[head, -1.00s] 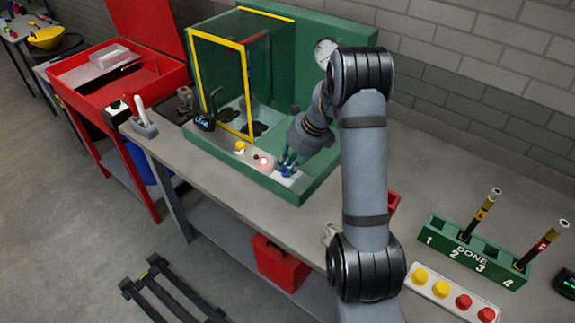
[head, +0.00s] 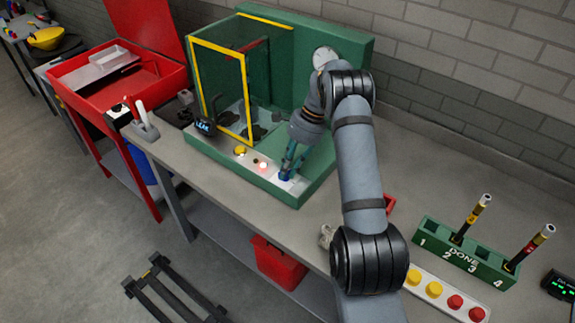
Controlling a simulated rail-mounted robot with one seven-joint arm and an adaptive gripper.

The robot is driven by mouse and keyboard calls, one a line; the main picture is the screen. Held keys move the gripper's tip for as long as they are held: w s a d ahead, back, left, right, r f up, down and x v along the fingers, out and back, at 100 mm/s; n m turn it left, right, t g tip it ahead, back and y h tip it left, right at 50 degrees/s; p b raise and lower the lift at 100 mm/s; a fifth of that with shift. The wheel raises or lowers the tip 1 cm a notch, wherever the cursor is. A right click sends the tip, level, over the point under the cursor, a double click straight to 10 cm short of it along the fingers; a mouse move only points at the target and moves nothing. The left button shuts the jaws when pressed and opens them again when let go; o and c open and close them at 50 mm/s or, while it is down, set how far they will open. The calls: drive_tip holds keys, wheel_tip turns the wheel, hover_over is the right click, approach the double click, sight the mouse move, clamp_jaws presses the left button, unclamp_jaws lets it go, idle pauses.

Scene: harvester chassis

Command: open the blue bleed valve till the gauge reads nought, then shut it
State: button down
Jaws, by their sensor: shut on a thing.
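The blue bleed valve (head: 285,175) sits on a pale plate at the front right of the green test stand (head: 318,192). My gripper (head: 289,166) reaches down over it from the upper right and is shut on it. The fingers partly hide the valve, so how far it is turned cannot be told. The round white gauge (head: 324,57) is on the stand's green back panel. My arm cuts across its lower right side, and its needle is too small to read.
A yellow button (head: 240,150) and a lit reddish lamp (head: 263,165) lie left of the valve. A yellow-framed clear guard (head: 245,95) stands behind them. A green rack (head: 425,232) with two rods and a button strip (head: 412,286) are at the right.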

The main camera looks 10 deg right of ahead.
drive_tip(key=n+g+p, duration=0.1)
drive_tip(key=n, duration=0.1)
drive_tip(key=n+p, duration=0.1)
drive_tip(key=n, duration=0.2)
drive_tip(key=shift+w+g+h, duration=0.2)
drive_tip(key=shift+g+h, duration=0.2)
drive_tip(key=shift+p, duration=0.3)
drive_tip(key=c, duration=1.6)
unclamp_jaws()
drive_tip(key=shift+r, duration=0.1)
wheel_tip(320, 180, up, 10)
drive_tip(key=shift+f, duration=0.1)
drive_tip(key=shift+f, duration=0.15)
